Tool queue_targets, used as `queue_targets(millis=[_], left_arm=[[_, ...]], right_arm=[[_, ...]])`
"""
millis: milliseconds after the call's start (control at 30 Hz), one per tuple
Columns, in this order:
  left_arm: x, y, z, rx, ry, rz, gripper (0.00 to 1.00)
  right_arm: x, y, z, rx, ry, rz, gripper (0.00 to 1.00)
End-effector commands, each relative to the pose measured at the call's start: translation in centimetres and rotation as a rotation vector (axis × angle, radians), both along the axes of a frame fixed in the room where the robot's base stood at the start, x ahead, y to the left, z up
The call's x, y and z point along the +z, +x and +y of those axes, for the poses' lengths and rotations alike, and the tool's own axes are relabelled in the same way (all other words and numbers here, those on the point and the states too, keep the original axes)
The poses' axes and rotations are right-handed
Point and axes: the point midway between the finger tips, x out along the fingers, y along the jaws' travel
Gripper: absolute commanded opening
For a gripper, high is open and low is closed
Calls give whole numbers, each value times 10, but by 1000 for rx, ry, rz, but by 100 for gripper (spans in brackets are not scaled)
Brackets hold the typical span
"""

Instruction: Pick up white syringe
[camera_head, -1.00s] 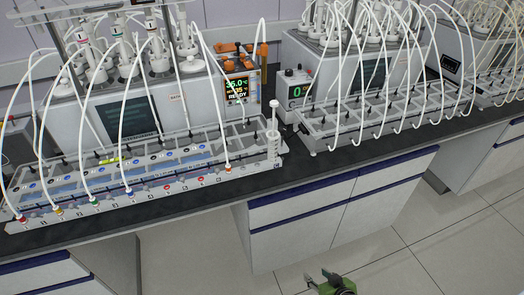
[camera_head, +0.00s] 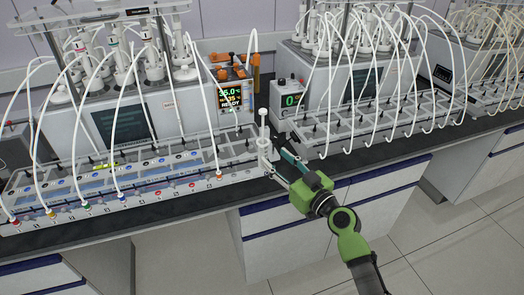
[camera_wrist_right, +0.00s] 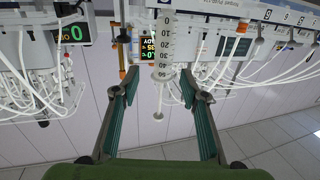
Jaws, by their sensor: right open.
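The white syringe (camera_head: 263,126) stands upright at the right end of the left tube rack. Its lower part is partly hidden by my gripper in the head view. In the right wrist view, the syringe (camera_wrist_right: 165,40) appears upside down, with a printed scale and its plunger end pointing down the picture. My right gripper (camera_head: 277,160) is at the rack's right end, beside the syringe, with its fingers spread. In the wrist view the syringe lines up between the open fingertips (camera_wrist_right: 160,82); I cannot tell whether they touch it. My left gripper is not in view.
The left rack (camera_head: 150,190) holds several tubed ports along the dark bench. A second rack (camera_head: 340,142) lies to the right, under many arching white tubes. A display unit (camera_head: 230,94) and a small control box (camera_head: 290,98) stand behind. The floor in front is clear.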

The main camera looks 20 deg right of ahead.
Motion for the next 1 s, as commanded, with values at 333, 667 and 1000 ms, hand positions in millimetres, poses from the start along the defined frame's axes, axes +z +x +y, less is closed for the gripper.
queue_targets(millis=[333,667,1000], left_arm=[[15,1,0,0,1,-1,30],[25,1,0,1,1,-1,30],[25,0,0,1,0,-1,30]], right_arm=[[3,29,13,1,4,1,40],[0,62,25,-1,0,2,40],[-1,63,25,0,-1,2,17]])
